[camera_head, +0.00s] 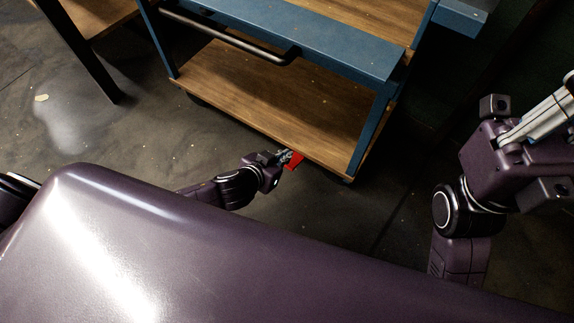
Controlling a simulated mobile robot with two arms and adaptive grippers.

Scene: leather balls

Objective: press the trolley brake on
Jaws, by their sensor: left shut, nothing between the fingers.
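The trolley (272,102) has a blue metal frame and wooden shelves, and stands at the upper middle of the head view. A small red part, which looks like the brake pedal (294,161), shows low at the trolley's near edge. My left gripper (284,156) is shut with nothing in it, right at the red pedal and partly covering it. I cannot tell whether it touches the pedal or how far down the pedal is. My right arm is at the right side; its gripper's fingers are not clear to see.
A dark handle bar (225,38) runs along the trolley's near side. Dark casters show under the lower shelf. A wooden table (92,14) with a black leg stands at the upper left. The concrete floor (110,135) left of the trolley is clear. My purple body fills the foreground.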

